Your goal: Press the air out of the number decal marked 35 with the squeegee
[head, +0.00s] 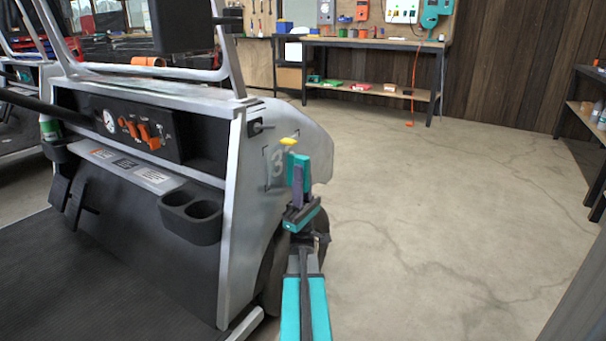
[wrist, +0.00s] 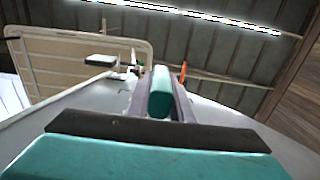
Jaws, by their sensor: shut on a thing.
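The number decal (head: 276,167) is on the grey side panel of the cart (head: 240,170) in the head view. My gripper (head: 297,168), teal and dark, points up in front of the decal's right part. It is shut on the squeegee (head: 289,141), of which a small yellow piece shows above the fingertips. I cannot tell whether the squeegee touches the decal. In the wrist view a teal finger (wrist: 160,92) stands in the middle; the squeegee cannot be made out there.
Black cup holders (head: 192,213) jut from the cart left of the panel, and a dark wheel (head: 272,265) is below it. A workbench (head: 365,42) stands at the back and a shelf (head: 590,110) at the far right. The concrete floor (head: 450,220) on the right is clear.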

